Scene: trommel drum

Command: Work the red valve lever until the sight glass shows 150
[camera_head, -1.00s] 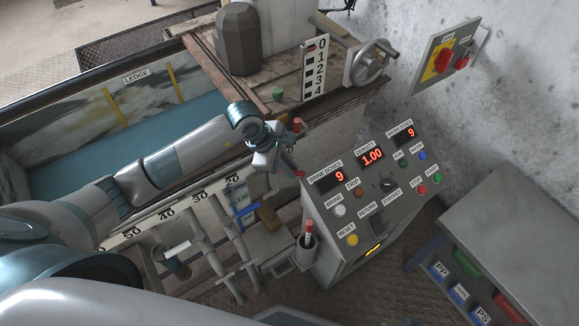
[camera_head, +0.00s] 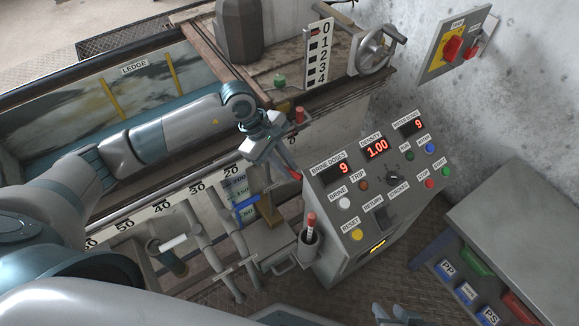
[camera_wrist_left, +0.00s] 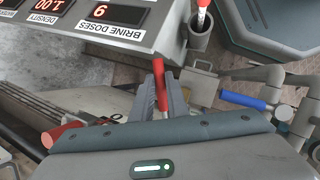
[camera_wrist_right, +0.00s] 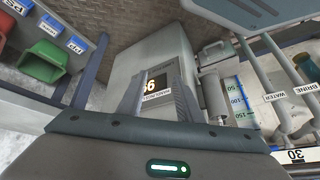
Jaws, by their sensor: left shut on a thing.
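The red valve lever (camera_wrist_left: 160,86) sits between the fingers of my left gripper (camera_wrist_left: 161,100) in the left wrist view. My left gripper is shut on it. In the head view its red end (camera_head: 294,174) shows at the fingertips, beside the control panel. A scale marked 50, 100 and 150 (camera_wrist_right: 239,102) stands beside a pale cylinder (camera_wrist_right: 212,95) in the right wrist view. I cannot tell the level against it. My right gripper (camera_wrist_right: 158,100) is open and empty, facing the cabinet's lower display (camera_wrist_right: 155,85). Its fingers also show at the head view's bottom edge (camera_head: 393,313).
The panel (camera_head: 375,190) shows 9 brine doses, density 1.00 and 9 in the other counter. A blue lever (camera_head: 246,201) is near my left gripper. A red-tipped rod (camera_head: 311,222) stands in a cup. Pipes (camera_head: 205,235) fill the front left. A grey bench (camera_head: 520,220) stands right.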

